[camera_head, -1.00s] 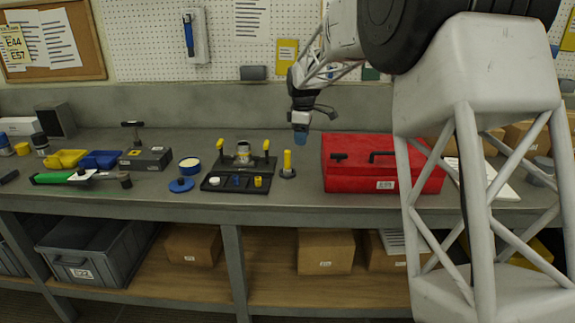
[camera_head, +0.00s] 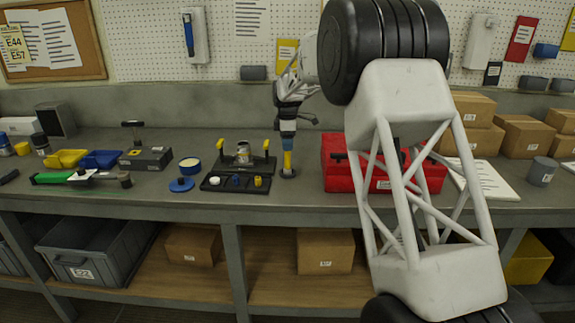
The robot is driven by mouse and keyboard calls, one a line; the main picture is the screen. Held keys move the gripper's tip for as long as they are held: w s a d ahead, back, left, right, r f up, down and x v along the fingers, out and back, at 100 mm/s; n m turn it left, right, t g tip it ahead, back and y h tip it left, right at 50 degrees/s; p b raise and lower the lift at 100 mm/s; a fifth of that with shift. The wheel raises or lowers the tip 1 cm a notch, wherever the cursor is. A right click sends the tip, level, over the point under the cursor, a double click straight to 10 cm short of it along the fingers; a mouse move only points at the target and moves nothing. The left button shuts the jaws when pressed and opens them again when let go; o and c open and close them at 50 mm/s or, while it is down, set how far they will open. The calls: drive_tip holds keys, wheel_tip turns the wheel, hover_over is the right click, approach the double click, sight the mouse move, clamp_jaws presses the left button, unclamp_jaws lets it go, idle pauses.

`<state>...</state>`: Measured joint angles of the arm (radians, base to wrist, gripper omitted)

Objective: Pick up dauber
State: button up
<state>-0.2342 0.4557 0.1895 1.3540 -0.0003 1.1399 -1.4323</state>
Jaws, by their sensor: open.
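An upright yellow-handled piece on a round grey foot, which looks like the dauber (camera_head: 287,160), stands on the bench left of the red toolbox. My gripper (camera_head: 287,143) points down directly over it, with its blue fingertips at the top of the yellow handle. The gripper is open. The fingertips overlap the handle's top in this view, and I cannot tell whether they touch it.
A black turret plate (camera_head: 262,167) with yellow handles and a dark tray (camera_head: 217,184) of small parts are close on the left. A red toolbox (camera_head: 340,176) is close on the right, partly hidden by my arm. An open tin (camera_head: 190,164) and its blue lid (camera_head: 181,184) lie further left.

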sight(288, 168)
drive_tip(key=shift+f, duration=1.3)
drive_tip(key=shift+f, duration=0.1)
drive_tip(key=shift+f, duration=2.5)
drive_tip(key=shift+c, duration=0.3)
drive_tip(key=c, duration=1)
